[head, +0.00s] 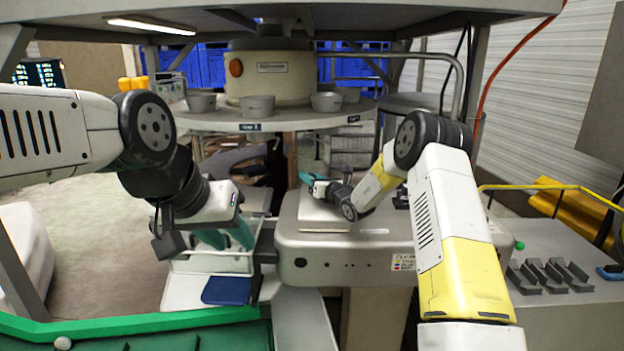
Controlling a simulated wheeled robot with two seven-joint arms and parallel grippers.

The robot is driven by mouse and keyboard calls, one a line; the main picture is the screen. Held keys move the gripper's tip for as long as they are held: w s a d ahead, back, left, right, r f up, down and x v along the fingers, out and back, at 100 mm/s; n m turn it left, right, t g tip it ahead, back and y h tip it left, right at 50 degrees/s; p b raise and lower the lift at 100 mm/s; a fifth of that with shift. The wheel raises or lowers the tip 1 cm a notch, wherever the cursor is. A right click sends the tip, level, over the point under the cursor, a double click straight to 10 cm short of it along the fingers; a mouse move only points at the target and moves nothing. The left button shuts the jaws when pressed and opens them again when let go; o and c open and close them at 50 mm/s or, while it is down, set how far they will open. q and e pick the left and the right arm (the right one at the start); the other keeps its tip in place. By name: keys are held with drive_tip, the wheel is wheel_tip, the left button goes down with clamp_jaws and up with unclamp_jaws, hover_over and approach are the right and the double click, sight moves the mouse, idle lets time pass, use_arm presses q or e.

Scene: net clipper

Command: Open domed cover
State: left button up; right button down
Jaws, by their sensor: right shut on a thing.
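My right gripper (312,184) reaches in from the right over the grey machine (340,257). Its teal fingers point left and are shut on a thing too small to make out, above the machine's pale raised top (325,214). My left gripper (226,238) points down with its teal fingers apart and nothing visible between them, over a white rack (212,264) left of the machine. A rounded beige drum (268,76) with an orange button stands on the round shelf at the back. I cannot tell for certain which part is the domed cover.
Several grey bowls (257,106) stand on the round shelf (222,122) at the back. A blue pad (227,291) lies below my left gripper. A green-edged tray (130,325) fills the front left. Grey blocks (548,277) sit on the right-hand bench.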

drive_tip(key=d+r+m+t, duration=0.1)
drive_tip(key=d, duration=0.1)
drive_tip(key=d+r+m+t, duration=0.1)
drive_tip(key=d+r+m, duration=0.1)
drive_tip(key=d, duration=0.1)
drive_tip(key=d+r+m+t, duration=0.1)
drive_tip(key=d+m, duration=0.1)
drive_tip(key=shift+d+r, duration=0.15)
drive_tip(key=shift+r, duration=0.05)
drive_tip(key=shift+d+r+m+t, duration=0.15)
drive_tip(key=shift+d+m+t, duration=0.15)
drive_tip(key=shift+d+m, duration=0.25)
drive_tip(key=shift+d+r+m+t, duration=0.15)
drive_tip(key=shift+d+m+t, duration=0.15)
drive_tip(key=shift+d+m, duration=0.25)
use_arm(q)
drive_tip(key=shift+c, duration=0.3)
